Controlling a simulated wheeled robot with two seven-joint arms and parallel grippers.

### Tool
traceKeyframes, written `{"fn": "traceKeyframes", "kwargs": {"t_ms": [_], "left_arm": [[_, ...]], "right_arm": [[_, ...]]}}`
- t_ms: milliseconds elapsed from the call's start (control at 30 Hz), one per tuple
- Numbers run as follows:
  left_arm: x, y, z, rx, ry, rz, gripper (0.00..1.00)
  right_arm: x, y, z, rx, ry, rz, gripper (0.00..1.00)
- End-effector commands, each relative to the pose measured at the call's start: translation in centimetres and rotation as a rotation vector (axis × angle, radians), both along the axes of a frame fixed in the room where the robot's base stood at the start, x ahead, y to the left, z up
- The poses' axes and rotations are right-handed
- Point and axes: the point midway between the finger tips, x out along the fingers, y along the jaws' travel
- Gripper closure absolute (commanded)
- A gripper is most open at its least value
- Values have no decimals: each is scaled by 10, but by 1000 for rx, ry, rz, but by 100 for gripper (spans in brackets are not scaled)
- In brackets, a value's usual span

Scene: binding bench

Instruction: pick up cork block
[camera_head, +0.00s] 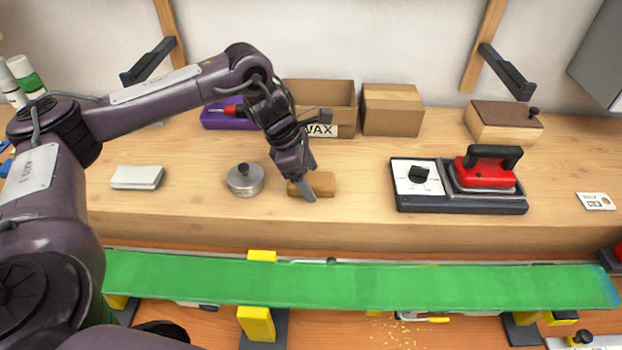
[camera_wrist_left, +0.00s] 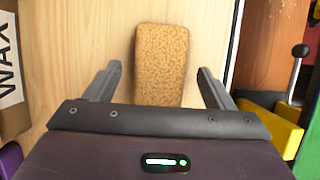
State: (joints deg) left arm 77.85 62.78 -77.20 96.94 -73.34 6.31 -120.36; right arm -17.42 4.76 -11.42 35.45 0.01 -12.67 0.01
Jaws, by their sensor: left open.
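The cork block (camera_head: 322,184) is a small tan block lying on the wooden bench, partly hidden by my left gripper in the head view. In the left wrist view the cork block (camera_wrist_left: 161,62) is speckled brown and lies lengthwise between the fingers, its near end hidden by the gripper body. My left gripper (camera_head: 309,180) is open above the block, with a finger on either side of it. Gaps show between the block and both fingers in the left wrist view (camera_wrist_left: 158,88). My right gripper is not in view.
A cardboard box labelled WAX (camera_head: 345,100) and a plain box (camera_head: 392,110) stand behind. A round metal tin (camera_head: 244,180) is left of the block, and a red iron on a dark base (camera_head: 460,205) is to the right. A green strip (camera_head: 360,288) runs along the front.

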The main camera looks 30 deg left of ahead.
Motion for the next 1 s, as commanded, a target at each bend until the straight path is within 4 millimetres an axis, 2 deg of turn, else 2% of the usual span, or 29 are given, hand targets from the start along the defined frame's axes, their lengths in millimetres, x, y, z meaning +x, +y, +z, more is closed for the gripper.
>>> {"fn": "traceKeyframes", "kwargs": {"t_ms": [167, 767, 1000], "left_arm": [[2, -5, -12, 0, -1, 0, 24], [3, -4, -17, 0, -1, 0, 24], [3, -5, -16, 0, -1, 0, 55]], "right_arm": [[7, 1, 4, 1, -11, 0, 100], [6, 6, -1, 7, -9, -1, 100], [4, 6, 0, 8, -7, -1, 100]]}}
